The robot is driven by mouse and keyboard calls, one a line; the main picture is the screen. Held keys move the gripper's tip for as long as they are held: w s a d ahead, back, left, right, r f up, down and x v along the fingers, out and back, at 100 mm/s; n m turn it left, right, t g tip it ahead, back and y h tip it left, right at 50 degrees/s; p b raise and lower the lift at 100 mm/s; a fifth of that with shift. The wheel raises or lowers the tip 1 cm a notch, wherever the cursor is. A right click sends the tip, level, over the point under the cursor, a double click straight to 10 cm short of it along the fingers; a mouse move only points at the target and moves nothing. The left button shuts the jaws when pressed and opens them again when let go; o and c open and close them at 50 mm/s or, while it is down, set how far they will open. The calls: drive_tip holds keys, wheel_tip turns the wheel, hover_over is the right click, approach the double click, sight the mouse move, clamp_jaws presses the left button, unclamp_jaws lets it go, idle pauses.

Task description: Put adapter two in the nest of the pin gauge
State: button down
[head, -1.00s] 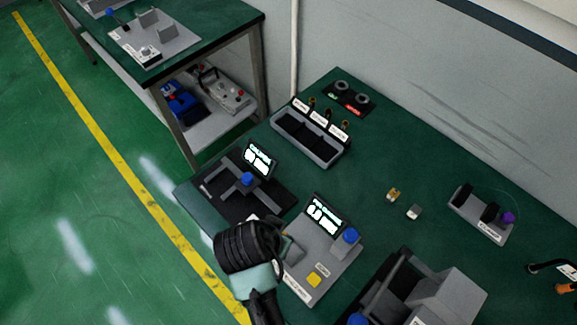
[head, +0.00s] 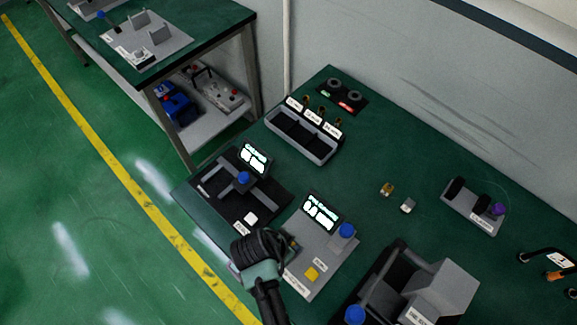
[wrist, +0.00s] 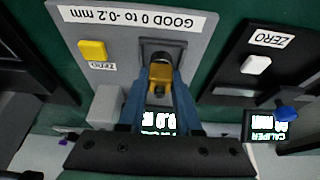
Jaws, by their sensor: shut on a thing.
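The pin gauge (head: 331,253) is a grey plate with a lit display, a blue knob and a yellow zero button. My gripper (wrist: 160,90) is over its plate in the wrist view, with two blue fingers shut on a gold adapter (wrist: 160,73). The adapter is at the gauge's dark square nest (wrist: 153,46); I cannot tell whether it is seated or just above. In the head view, my wrist covers the left part of the gauge, and only a bit of gold shows by the fingertips. I cannot read which number the adapter has.
A black caliper station (head: 215,188) stands left of the gauge, and a grey machine (head: 430,285) stands to the right. A gold piece (head: 387,189) and a silver piece (head: 408,205) lie on the bench. A bin tray (head: 303,135) stands behind. The bench's middle is mostly clear.

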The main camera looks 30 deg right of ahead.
drive_tip(key=shift+f, duration=0.2)
drive_tip(key=c, duration=0.6)
unclamp_jaws()
drive_tip(key=shift+r, duration=0.1)
